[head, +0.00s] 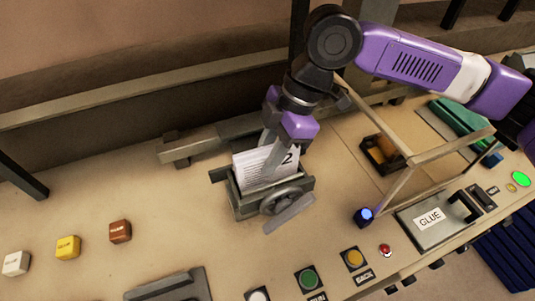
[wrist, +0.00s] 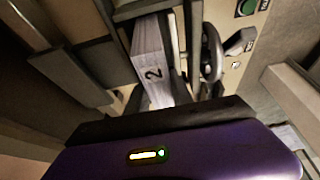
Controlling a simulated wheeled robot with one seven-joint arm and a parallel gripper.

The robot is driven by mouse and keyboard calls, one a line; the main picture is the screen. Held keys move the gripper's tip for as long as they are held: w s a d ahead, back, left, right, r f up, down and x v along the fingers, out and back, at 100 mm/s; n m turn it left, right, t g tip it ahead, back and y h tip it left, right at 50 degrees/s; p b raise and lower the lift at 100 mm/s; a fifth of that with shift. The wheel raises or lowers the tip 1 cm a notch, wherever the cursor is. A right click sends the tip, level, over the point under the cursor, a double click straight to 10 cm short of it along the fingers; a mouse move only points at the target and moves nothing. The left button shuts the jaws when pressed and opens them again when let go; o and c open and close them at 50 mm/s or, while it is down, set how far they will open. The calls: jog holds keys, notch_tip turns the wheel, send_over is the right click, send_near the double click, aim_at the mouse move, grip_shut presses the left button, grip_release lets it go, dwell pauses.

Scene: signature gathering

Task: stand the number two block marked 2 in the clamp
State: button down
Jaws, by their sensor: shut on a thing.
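The number two block (head: 247,164), a white stack of pages with a black 2 on its side, stands in the open-topped grey clamp (head: 243,207) at the table's middle. It looks upright or slightly tilted, and its lower part is hidden by the clamp wall. My gripper (head: 267,167) reaches down from above and is shut on the block. In the wrist view the block (wrist: 152,60) shows its 2 between the clamp's walls, with the clamp's handwheel (wrist: 210,52) to its right. I cannot tell whether the block touches the clamp floor.
White, yellow and brown cubes (head: 120,231) sit at the left. A wooden frame (head: 440,150) stands to the right, around a dark box (head: 370,157) with an orange thing. A GLUE panel (head: 430,219) and several buttons (head: 309,279) line the front edge.

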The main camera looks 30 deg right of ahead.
jog(key=shift+f+b, duration=0.4)
jog(key=shift+f, duration=0.2)
jog(key=c, duration=1.1)
grip_release()
jog(key=shift+r, duration=0.1)
jog(key=shift+r+p, duration=0.3)
jog(key=v, duration=0.4)
jog(key=shift+p, duration=0.35)
jog(key=d, duration=0.3)
jog(key=s+d, duration=0.1)
jog(key=d, duration=0.3)
jog(key=s+d, duration=0.1)
jog(key=d, duration=0.3)
jog(key=shift+s+d+f+b, duration=0.15)
jog(key=shift+d+f+b, duration=0.05)
jog(key=shift+f+b, duration=0.1)
